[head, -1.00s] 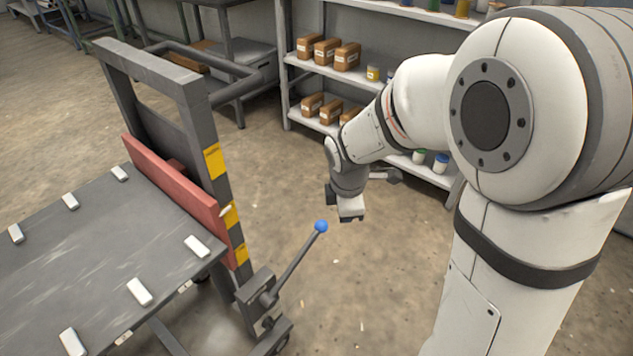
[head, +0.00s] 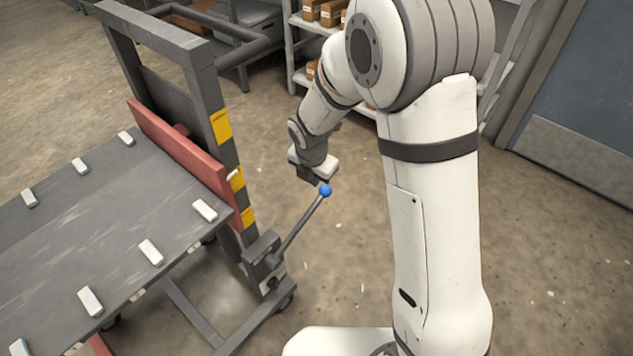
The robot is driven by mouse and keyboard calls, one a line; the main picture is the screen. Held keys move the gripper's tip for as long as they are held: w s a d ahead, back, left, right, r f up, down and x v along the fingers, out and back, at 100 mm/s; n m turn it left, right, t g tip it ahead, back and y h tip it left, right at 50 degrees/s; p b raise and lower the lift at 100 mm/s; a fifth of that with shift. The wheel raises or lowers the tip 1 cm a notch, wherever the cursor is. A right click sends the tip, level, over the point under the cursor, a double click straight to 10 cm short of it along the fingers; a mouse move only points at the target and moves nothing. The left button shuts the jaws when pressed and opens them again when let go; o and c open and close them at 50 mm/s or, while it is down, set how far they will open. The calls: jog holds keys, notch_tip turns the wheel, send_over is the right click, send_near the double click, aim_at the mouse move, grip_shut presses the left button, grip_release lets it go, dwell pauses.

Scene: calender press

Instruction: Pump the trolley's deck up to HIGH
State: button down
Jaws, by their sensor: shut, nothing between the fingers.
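The trolley's grey deck (head: 110,215) is at the left, with several white pads on it. A red carriage (head: 180,150) at its end meets the upright mast frame (head: 200,85). Yellow plates mark the mast; a small white pointer (head: 233,174) on the carriage sits near the middle plate (head: 237,181). Their lettering is unreadable. The pump lever (head: 298,230) rises tilted to the right from the pump block (head: 262,255), ending in a blue knob (head: 326,190). My gripper (head: 318,178) is shut and empty, just above and behind the knob; I cannot tell whether they touch.
A shelf with brown boxes (head: 330,12) stands at the back, partly hidden by my arm. A bench (head: 240,40) stands behind the mast. The floor around the lever is clear.

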jog(key=b, duration=0.3)
send_over(321, 196)
jog(key=s+a, duration=0.2)
jog(key=s, duration=0.2)
jog(key=s+x, duration=0.2)
jog(key=x, duration=0.7)
jog(key=shift+w+d+f, duration=0.35)
jog(key=shift+w, duration=0.15)
jog(key=shift+w+d+f, duration=0.3)
jog(key=shift+w, duration=0.25)
jog(key=shift+w+d+f, duration=0.25)
jog(key=shift+w+f, duration=0.05)
jog(key=shift+w, duration=0.2)
